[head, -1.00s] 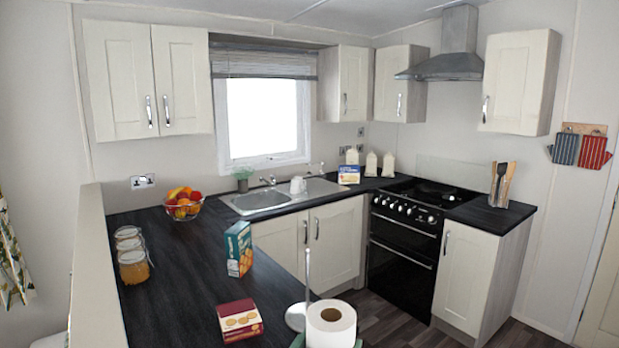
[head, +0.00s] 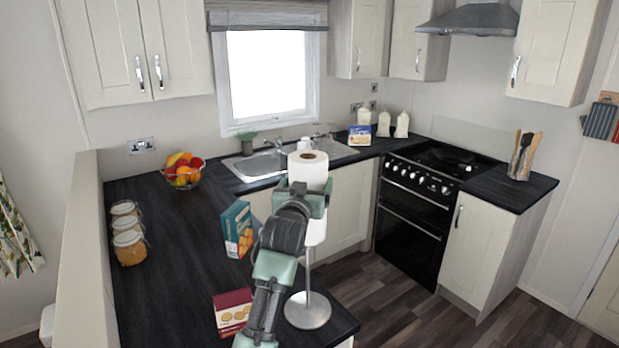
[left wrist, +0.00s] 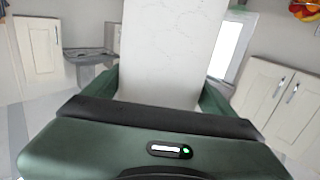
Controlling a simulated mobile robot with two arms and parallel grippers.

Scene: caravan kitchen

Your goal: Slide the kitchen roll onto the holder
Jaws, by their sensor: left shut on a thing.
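The white kitchen roll (head: 307,170) is upright in my left gripper (head: 308,198), which is shut around its middle. In the left wrist view the roll (left wrist: 170,50) fills the space between the green fingers. The holder, a thin upright metal rod on a round base (head: 308,311), stands near the counter's front right corner. The roll's lower end is in line with the rod in the head view. The rod's top is hidden, so I cannot tell whether it is inside the roll. My right gripper is not in view.
A blue cracker box (head: 237,230) and a dark red box (head: 232,312) stand left of the holder on the dark counter (head: 165,270). Jars (head: 128,247) line the left edge. A fruit bowl (head: 183,176) and the sink (head: 250,168) are further back.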

